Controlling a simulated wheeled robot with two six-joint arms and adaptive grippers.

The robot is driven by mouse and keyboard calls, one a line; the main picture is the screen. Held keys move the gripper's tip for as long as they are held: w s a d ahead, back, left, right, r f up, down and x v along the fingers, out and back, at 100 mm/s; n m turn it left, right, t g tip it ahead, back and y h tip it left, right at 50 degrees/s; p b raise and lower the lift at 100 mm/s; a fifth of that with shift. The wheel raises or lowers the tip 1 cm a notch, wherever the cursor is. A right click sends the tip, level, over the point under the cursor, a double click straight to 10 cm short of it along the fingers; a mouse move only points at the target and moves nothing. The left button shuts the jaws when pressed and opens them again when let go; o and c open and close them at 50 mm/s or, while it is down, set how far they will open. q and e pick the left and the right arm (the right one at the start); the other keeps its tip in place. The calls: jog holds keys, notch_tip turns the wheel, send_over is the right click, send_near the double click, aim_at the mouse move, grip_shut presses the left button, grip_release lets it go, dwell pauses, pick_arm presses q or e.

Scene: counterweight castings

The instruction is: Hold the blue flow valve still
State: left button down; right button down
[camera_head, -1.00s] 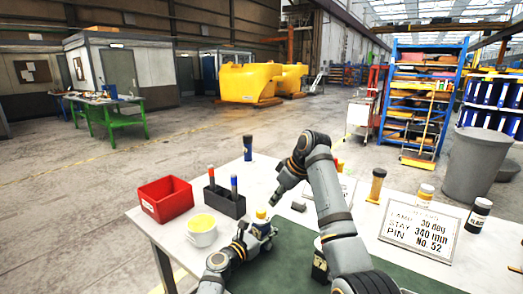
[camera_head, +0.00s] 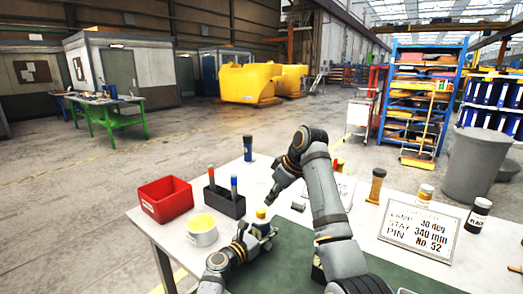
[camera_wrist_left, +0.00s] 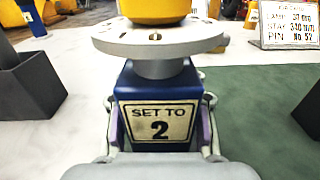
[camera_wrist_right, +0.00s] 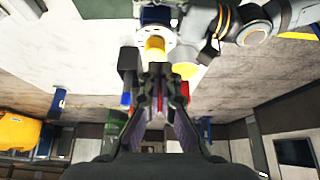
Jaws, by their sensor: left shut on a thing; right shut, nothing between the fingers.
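The blue flow valve (camera_head: 262,228) stands on the table with a yellow knob (camera_head: 261,213) on top. My left gripper (camera_head: 258,241) is shut on its blue body. In the left wrist view the valve (camera_wrist_left: 158,88) is upright between the fingers, with a grey dial disc (camera_wrist_left: 157,38) under the knob and a label reading "SET TO 2". My right gripper (camera_head: 270,200) is shut and empty, just above and beside the knob. In the right wrist view its closed fingers (camera_wrist_right: 160,85) point towards the yellow knob (camera_wrist_right: 155,48), with a gap that I cannot judge.
A white cup with yellow contents (camera_head: 202,232), a black holder (camera_head: 226,205) with red and blue-topped sticks, and a red bin (camera_head: 166,198) stand left. A small grey block (camera_head: 298,207) lies right of the valve. A sign (camera_head: 420,228) and bottles stand further right. A green mat (camera_head: 290,262) lies in front.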

jog(key=shift+f, duration=2.5)
jog(key=shift+w+a, duration=0.2)
jog(key=shift+w, duration=0.05)
jog(key=shift+w+d, duration=0.25)
jog(key=shift+w+d, duration=0.1)
jog(key=shift+w, duration=0.15)
pick_arm(q)
jog(key=shift+d, duration=0.1)
pick_arm(e)
jog(key=shift+d, duration=0.15)
jog(key=shift+s+d, duration=0.15)
jog(key=shift+d, duration=0.05)
notch_tip(320, 180, up, 6)
send_over(266, 216)
jog(key=s+d, duration=0.2)
jog(key=d, duration=0.1)
jog(key=shift+w+a, duration=0.2)
jog(key=shift+a, duration=0.05)
